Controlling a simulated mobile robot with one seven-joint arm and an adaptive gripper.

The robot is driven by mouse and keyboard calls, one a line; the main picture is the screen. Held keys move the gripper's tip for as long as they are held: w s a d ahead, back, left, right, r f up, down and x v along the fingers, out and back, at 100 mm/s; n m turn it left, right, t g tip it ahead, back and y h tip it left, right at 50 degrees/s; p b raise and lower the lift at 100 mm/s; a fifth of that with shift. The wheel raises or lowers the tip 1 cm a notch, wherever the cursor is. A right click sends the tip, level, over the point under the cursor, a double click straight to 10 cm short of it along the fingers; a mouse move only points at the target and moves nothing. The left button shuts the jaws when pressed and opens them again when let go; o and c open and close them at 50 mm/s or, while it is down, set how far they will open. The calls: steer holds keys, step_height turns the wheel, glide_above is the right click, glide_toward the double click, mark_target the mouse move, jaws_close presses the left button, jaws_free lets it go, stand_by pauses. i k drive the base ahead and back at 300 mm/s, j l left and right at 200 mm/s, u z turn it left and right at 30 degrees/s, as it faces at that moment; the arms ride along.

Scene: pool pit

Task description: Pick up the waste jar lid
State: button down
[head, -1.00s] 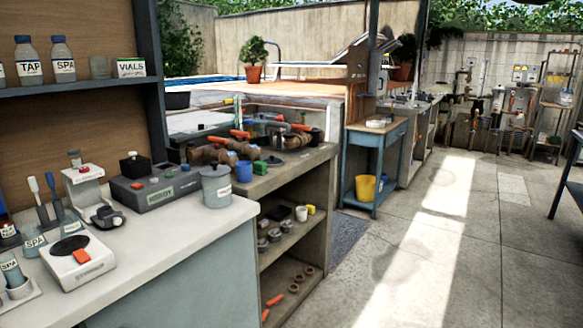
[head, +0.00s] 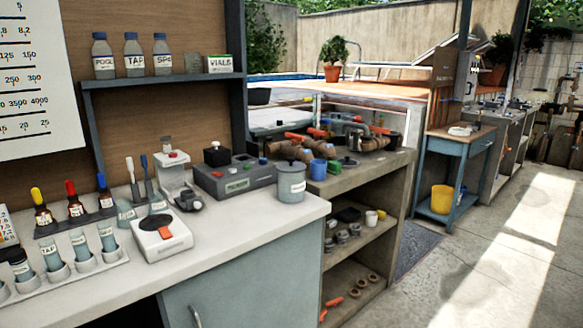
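A grey-blue jar (head: 291,184) with a small pale label stands upright near the right end of the white counter. Its darker grey lid (head: 291,166) with a small knob sits on top of it. I take this to be the waste jar; the label is too small to read. My gripper is not in view.
The white counter (head: 255,215) also holds a dark grey instrument box (head: 236,178), a white stirrer plate (head: 162,237) and a rack of vials (head: 82,266). A lower bench (head: 370,175) with a blue cup (head: 318,168) adjoins at right. Free floor (head: 480,270) lies further right.

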mark_target(290, 166)
steer(key=i+l+z, duration=0.3)
steer(key=i+l, duration=0.95)
steer(key=l, duration=0.1)
